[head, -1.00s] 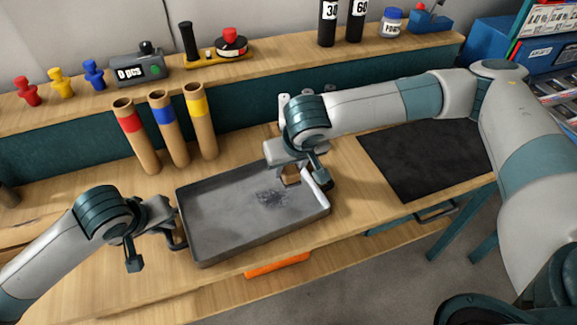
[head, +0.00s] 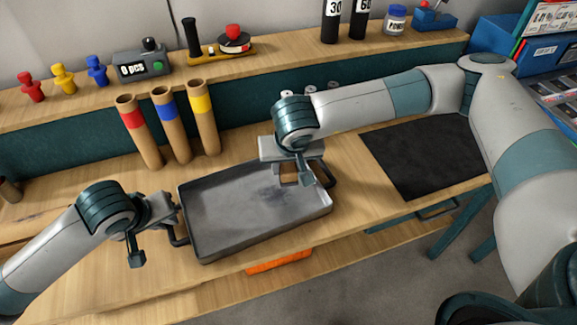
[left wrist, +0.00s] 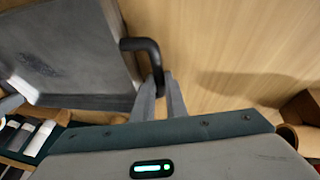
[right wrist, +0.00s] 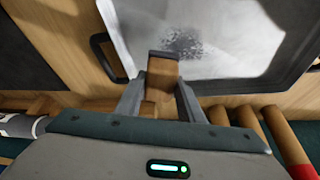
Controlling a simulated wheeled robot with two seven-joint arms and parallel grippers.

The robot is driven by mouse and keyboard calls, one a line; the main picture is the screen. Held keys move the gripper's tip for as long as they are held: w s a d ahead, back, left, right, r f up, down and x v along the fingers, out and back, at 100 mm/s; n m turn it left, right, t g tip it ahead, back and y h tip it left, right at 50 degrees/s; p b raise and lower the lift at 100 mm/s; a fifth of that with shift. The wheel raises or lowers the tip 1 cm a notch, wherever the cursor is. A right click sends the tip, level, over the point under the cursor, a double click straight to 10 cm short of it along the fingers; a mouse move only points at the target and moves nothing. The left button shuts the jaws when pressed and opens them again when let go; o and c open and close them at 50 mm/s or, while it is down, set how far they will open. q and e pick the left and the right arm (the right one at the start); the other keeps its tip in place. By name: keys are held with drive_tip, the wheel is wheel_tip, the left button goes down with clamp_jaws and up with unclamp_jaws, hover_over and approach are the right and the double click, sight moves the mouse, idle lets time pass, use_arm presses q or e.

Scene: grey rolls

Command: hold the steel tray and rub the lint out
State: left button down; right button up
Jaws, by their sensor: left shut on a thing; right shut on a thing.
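The steel tray (head: 225,225) is a grey shallow pan on the wooden bench. My left gripper (head: 172,215) is shut on its left handle (left wrist: 146,45). My right gripper (head: 294,177) is shut on a brown wooden block with a dark face (right wrist: 163,68), held at the tray's right part. Whether the block touches the tray floor I cannot tell. The lint is a dark speckled patch (right wrist: 180,43) on the tray floor, just beyond the block in the right wrist view. It also shows in the left wrist view (left wrist: 38,62); in the head view it looks faint.
Three cardboard tubes with red (head: 138,132), blue (head: 170,125) and yellow (head: 203,117) bands stand behind the tray. A black mat (head: 425,158) lies to the right. An orange item (head: 280,262) sits below the bench's front edge. A counter box (head: 143,65) stands on the back shelf.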

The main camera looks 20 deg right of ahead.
drive_tip(key=a+m, duration=0.1)
drive_tip(key=m, duration=0.1)
drive_tip(key=m+h, duration=0.1)
drive_tip(key=shift+a+m+g, duration=0.3)
drive_tip(key=shift+a+m, duration=0.05)
drive_tip(key=shift+m, duration=0.05)
drive_tip(key=m, duration=0.1)
drive_tip(key=a+m+h, duration=0.1)
drive_tip(key=m+g, duration=0.1)
drive_tip(key=m, duration=0.1)
drive_tip(key=shift+s+a+r+h, duration=0.1)
drive_tip(key=shift+a+r+h, duration=0.05)
drive_tip(key=shift+a+h, duration=0.25)
drive_tip(key=a+m+g, duration=0.1)
drive_tip(key=m, duration=0.1)
drive_tip(key=s+a+r+m+g, duration=0.1)
drive_tip(key=m, duration=0.2)
drive_tip(key=a+r+m+g, duration=0.1)
drive_tip(key=m, duration=0.2)
drive_tip(key=shift+s+a+h, duration=0.2)
drive_tip(key=shift+h, duration=0.2)
